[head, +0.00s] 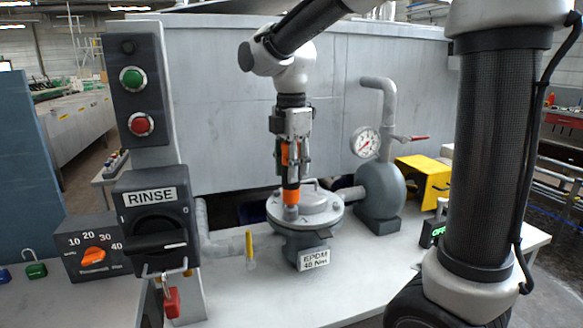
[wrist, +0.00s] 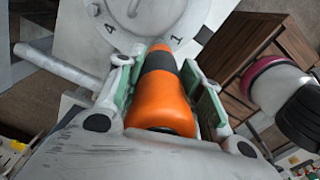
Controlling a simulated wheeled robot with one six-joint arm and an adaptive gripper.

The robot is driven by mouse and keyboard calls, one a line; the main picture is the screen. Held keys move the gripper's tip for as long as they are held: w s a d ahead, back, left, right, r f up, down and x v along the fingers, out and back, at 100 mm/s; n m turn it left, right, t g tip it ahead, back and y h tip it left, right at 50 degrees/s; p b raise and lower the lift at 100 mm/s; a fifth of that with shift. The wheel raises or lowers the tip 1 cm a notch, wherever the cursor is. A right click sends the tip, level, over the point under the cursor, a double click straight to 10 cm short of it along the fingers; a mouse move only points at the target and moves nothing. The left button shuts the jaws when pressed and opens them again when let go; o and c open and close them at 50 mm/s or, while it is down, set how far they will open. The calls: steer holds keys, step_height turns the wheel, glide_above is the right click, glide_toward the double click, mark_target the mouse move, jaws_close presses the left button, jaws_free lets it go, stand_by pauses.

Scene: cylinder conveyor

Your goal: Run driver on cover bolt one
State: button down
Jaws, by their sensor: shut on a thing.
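An orange and black driver (head: 292,196) stands upright in my gripper (head: 293,165), pointing down. It also shows in the wrist view (wrist: 162,105), between the two green-lined fingers of my gripper (wrist: 160,85), which is shut on it. The driver's grey lower end meets the front left rim of a round grey cover (head: 318,203). Whether it sits fully on a bolt cannot be told; the bolt under it is hidden. The cover (wrist: 135,18) carries the marks 1 and 4 in the wrist view. Its grey body bears a label (head: 314,260) reading EPDM 40 Nm.
A grey vessel (head: 377,195) with a gauge (head: 365,143) and pipe stands right of the cover. A RINSE switch box (head: 154,218) and a torque dial (head: 94,252) stand left. A thin yellow post (head: 250,250) stands near the pipe.

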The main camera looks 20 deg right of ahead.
steer(key=shift+f, duration=0.1)
stand_by(0.5)
steer(key=shift+r, duration=1.75)
